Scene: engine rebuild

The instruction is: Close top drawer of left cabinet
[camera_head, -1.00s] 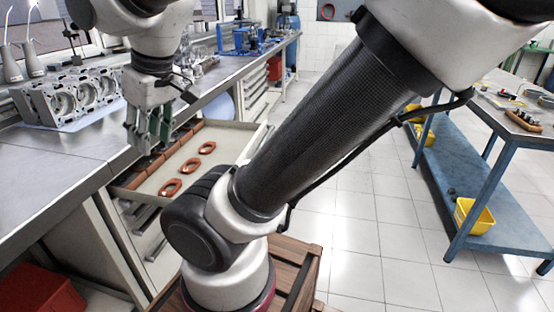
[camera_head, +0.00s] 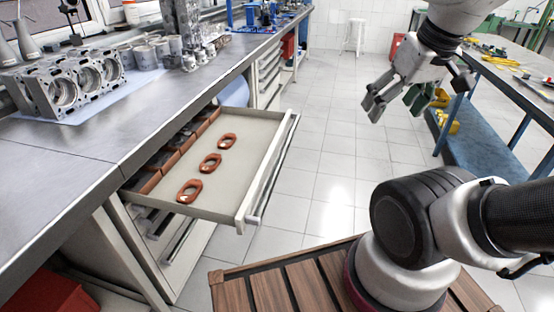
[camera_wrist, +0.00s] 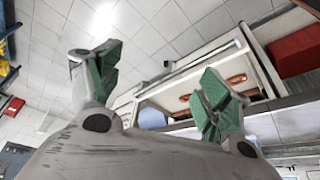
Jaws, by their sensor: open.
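The top drawer (camera_head: 262,160) of the left cabinet (camera_head: 190,262) is pulled well out from under the grey bench. Its front panel with a long handle (camera_head: 272,172) faces right, toward the open floor. Several orange-brown parts stand in a row at its inner end, and three orange rings (camera_head: 210,163) lie on its floor. My gripper (camera_head: 392,104) is open and empty, in the air to the right of the drawer and apart from it. In the wrist view its green-padded fingers (camera_wrist: 160,88) are spread, with the drawer (camera_wrist: 196,84) beyond them.
An engine block (camera_head: 62,84) and metal cylinders stand on the bench (camera_head: 90,140). A wooden slatted platform (camera_head: 270,285) is in front. Tiled floor lies clear between drawer and workbench.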

